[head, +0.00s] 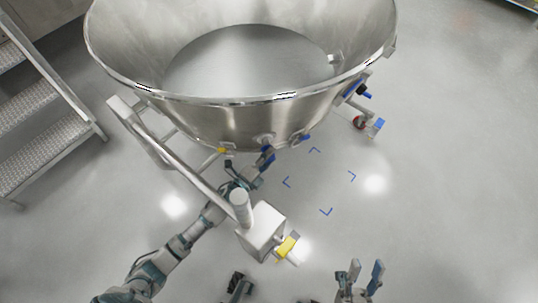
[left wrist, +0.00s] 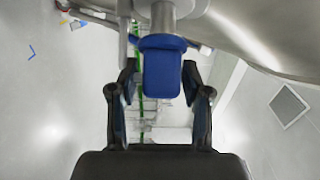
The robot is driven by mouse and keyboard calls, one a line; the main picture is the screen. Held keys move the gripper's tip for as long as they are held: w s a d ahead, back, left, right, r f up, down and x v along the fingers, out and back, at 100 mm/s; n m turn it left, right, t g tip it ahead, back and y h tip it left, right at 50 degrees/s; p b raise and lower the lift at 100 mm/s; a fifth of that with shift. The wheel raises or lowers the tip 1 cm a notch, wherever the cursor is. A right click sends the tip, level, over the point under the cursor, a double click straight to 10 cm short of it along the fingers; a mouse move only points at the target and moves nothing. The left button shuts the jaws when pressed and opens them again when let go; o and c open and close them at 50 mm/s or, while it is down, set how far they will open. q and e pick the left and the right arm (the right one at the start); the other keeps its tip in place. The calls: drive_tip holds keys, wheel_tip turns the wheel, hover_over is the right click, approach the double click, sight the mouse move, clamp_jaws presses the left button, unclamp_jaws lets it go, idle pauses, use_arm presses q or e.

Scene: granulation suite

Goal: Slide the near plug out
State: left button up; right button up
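A large steel bowl (head: 225,122) fills the top of the head view. Small blue parts (head: 268,153) stick out from its near side, and I take the nearest as the near plug. In the left wrist view a blue block-shaped piece (left wrist: 162,75) hangs below a grey metal stem. My left gripper (head: 243,176) is just below the bowl's near side, partly hidden by a frame bar. In the left wrist view my left gripper (left wrist: 160,82) is open, with a finger on each side of the blue piece and small gaps. My right gripper (head: 364,275) is open and empty at the bottom.
A steel frame bar (head: 185,165) runs diagonally to a grey box (head: 263,232) with a yellow part (head: 288,246), close beside my left arm. Metal steps (head: 40,145) stand at the left. Blue corner marks (head: 326,212) lie on clear floor to the right.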

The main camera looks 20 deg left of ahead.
use_arm(q)
drive_tip(key=shift+s+a, duration=0.1)
drive_tip(key=shift+a, duration=0.05)
drive_tip(key=v, duration=1.1)
drive_tip(key=shift+s+a, duration=0.15)
drive_tip(key=shift+s, duration=0.2)
drive_tip(key=shift+f, duration=0.1)
